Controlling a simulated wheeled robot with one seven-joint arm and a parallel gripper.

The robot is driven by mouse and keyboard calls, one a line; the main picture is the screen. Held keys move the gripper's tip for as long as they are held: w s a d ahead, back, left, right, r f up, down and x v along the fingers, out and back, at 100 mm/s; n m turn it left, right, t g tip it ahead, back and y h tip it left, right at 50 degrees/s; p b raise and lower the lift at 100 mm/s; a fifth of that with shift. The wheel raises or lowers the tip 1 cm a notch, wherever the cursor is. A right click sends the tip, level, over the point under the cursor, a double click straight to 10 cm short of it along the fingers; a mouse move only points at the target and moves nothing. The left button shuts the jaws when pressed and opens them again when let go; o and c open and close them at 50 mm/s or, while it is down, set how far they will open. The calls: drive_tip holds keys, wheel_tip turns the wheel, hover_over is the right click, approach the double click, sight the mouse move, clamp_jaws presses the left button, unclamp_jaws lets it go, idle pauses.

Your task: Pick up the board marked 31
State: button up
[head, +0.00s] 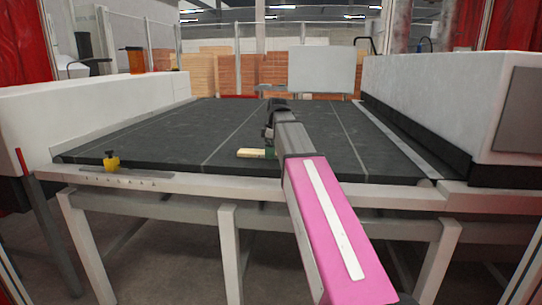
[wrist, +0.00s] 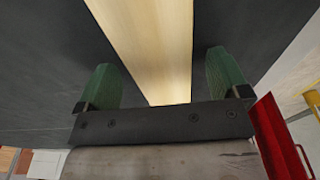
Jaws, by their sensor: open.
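A pale wooden board (head: 250,153) lies on the dark bed of the roller coater (head: 165,135), near its front edge. In the wrist view the board (wrist: 152,40) runs between the two green fingers of my gripper (wrist: 164,75), with a gap on each side. My gripper (head: 269,147) is open. In the head view it is at the right end of the board, and my arm hides part of that area. No number is readable on the board in either view.
White machine housings stand at the left (head: 100,110) and right (head: 440,105) of the bed. A small yellow knob (head: 111,161) sits on the front rail. Stacks of boards (head: 225,72) stand behind. The bed around the board is clear.

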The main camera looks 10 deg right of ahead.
drive_tip(key=shift+f, duration=0.15)
drive_tip(key=shift+c, duration=0.3)
drive_tip(key=c, duration=1)
